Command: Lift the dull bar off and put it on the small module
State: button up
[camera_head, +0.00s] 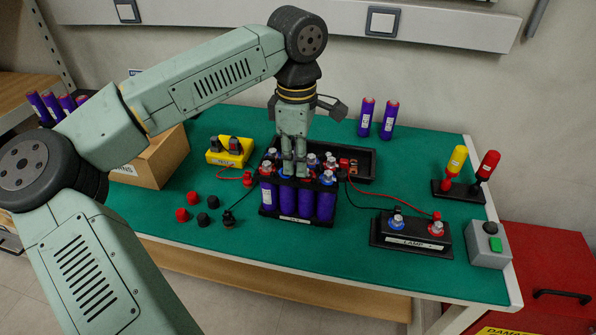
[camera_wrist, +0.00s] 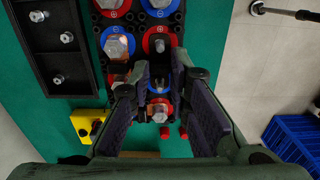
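The battery module (camera_head: 297,203) is a black case of several purple cells with red and blue terminals on top. It also shows in the wrist view (camera_wrist: 140,25). My gripper (camera_head: 294,170) points down over its top. In the wrist view my gripper (camera_wrist: 162,68) has its two fingers apart, one on each side of a terminal row, with nothing clearly clamped. A silver hex nut (camera_wrist: 117,45) sits left of the fingers. I cannot single out the dull bar; the fingers hide part of the module top.
A black tray (camera_wrist: 55,20) with loose bolts lies behind the module. A yellow unit (camera_head: 230,152) and several red and black caps (camera_head: 194,198) lie left. Green table (camera_head: 160,215) is clear at front left.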

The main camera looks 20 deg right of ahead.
grip_shut()
jog(key=shift+r+p, duration=1.35)
jog(key=shift+r, duration=0.7)
jog(key=shift+f, duration=0.1)
